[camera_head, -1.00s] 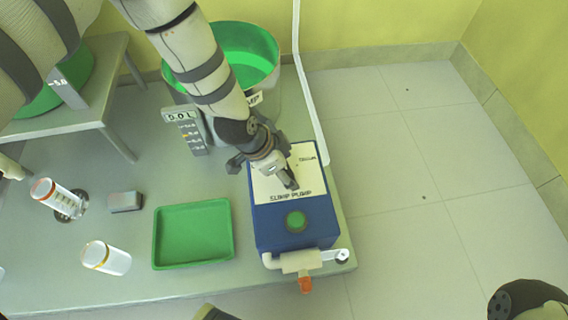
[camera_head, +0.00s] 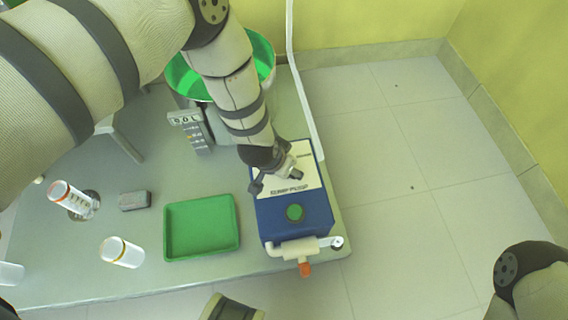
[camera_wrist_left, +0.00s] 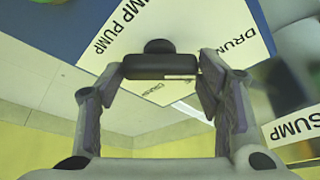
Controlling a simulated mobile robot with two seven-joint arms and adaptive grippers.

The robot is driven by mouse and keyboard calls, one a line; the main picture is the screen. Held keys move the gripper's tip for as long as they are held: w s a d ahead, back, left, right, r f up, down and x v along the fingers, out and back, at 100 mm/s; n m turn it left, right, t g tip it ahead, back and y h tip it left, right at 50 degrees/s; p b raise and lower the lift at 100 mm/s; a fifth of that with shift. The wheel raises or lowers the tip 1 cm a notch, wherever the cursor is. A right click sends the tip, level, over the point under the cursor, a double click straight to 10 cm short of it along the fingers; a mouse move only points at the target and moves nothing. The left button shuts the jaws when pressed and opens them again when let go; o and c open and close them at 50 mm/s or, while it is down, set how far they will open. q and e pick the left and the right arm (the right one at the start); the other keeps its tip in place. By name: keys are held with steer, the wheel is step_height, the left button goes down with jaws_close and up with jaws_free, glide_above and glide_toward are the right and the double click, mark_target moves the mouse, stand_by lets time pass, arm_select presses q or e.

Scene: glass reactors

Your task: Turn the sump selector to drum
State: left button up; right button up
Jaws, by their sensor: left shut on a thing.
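The sump pump box (camera_head: 270,218) is blue with a white top panel and a green button (camera_head: 295,212), at the right end of the bench. My left gripper (camera_head: 280,180) reaches down over the white panel and hides most of the selector in the head view. In the left wrist view, the dark selector handle (camera_wrist_left: 160,64) sits between the fingers of my left gripper (camera_wrist_left: 160,85), which is shut on it. The word DRUM (camera_wrist_left: 236,44) is printed on the panel, right of the handle there. The handle's exact pointing is unclear.
A green tray (camera_head: 202,252) lies left of the box. Several clear vessels and a small grey block (camera_head: 135,201) stand further left. A large green-lined tub (camera_head: 262,62) is behind my arm. A white pipe with an orange tip (camera_head: 305,268) is at the box's front.

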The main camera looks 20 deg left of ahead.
arm_select(q)
steer(key=shift+s, duration=0.1)
stand_by(0.3)
steer(key=o, duration=1.2)
steer(key=shift+c, duration=0.2)
steer(key=v, duration=1.2)
